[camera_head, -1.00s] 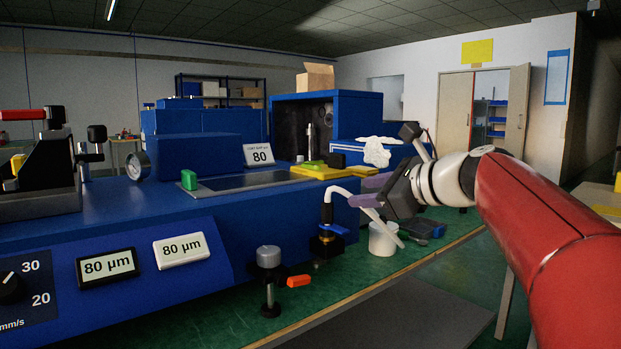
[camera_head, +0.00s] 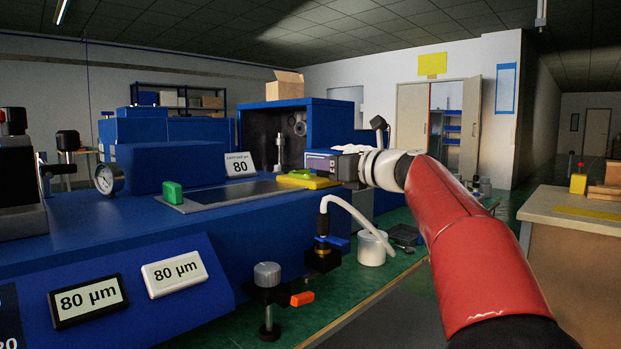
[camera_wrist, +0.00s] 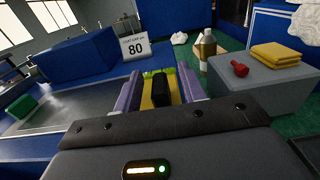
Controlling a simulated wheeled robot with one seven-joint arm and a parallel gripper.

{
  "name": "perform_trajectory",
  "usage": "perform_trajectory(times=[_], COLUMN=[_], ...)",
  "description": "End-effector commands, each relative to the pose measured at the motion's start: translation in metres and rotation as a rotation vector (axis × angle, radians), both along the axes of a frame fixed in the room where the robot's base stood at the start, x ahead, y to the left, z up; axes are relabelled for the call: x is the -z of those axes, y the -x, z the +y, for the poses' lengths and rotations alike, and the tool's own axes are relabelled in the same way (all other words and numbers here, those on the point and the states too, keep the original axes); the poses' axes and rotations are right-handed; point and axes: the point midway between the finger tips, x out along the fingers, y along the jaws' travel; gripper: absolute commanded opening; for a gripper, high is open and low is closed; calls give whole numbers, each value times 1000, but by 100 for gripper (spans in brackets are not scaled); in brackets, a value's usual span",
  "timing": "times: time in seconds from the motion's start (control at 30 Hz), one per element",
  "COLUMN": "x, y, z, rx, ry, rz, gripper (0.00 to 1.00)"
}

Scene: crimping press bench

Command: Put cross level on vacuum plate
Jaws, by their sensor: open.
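A lime-green piece (camera_head: 297,174), which looks like the cross level, lies on a yellow pad (camera_head: 318,184) at the right end of the machine's top. In the wrist view the lime-green piece (camera_wrist: 156,73) shows behind a black block (camera_wrist: 162,92), both over the yellow pad. My gripper (camera_head: 310,163) is open, with its purple fingers on either side of them in the wrist view (camera_wrist: 158,80). I cannot tell whether the fingers touch anything. The grey vacuum plate (camera_head: 225,193) lies flat left of the pad, with a green block (camera_head: 172,193) at its left end.
A sign reading 80 (camera_head: 240,164) stands behind the plate, and a blue open housing (camera_head: 328,128) rises behind the pad. A hose fitting (camera_head: 323,250), white cup (camera_head: 371,248) and clamp post (camera_head: 267,280) stand in front. Most of the plate is bare.

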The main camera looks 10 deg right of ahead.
Motion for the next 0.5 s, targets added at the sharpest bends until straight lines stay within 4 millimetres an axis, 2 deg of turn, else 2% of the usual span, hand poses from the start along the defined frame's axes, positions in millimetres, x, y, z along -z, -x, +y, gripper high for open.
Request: perform_trajectory(times=[0.1,0.33,0.5], x=[-1,0,0], y=[-8,-9,-9], z=[6,7,7], rx=[0,1,1], ry=[2,2,2], rz=[-1,-1,-1], gripper=[41,41,20])
